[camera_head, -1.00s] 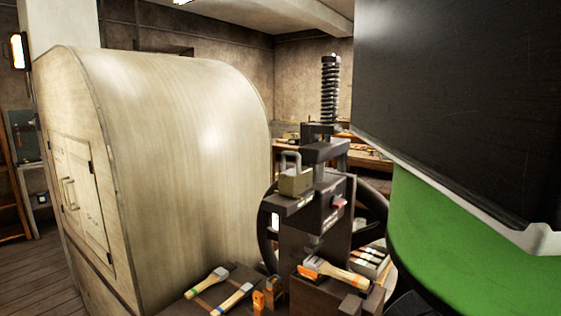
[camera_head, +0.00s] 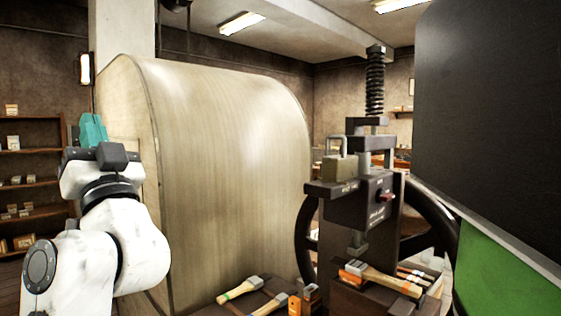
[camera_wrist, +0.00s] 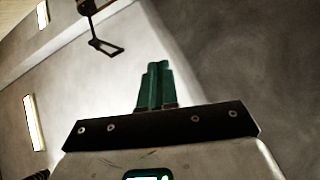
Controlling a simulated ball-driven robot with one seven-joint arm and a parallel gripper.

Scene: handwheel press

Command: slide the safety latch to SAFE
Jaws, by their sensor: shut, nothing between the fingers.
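The dark handwheel press (camera_head: 362,212) stands right of centre in the head view, with a tall screw on top. A small red part (camera_head: 386,197) sits on its front block beside pale lettering too small to read. I cannot tell whether this is the safety latch or how it is set. A padlock-like piece (camera_head: 341,168) rests on the press's left ledge. My gripper (camera_head: 93,128) is raised at the far left, well away from the press. Its teal fingers (camera_wrist: 155,88) are together and empty in the wrist view, against wall and ceiling.
A large pale rounded cabinet (camera_head: 225,170) stands between my arm and the press. The black handwheel (camera_head: 430,220) is behind the press. Brushes (camera_head: 240,290) lie at the press's foot. A black panel (camera_head: 490,120) and green surface (camera_head: 500,275) fill the right side.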

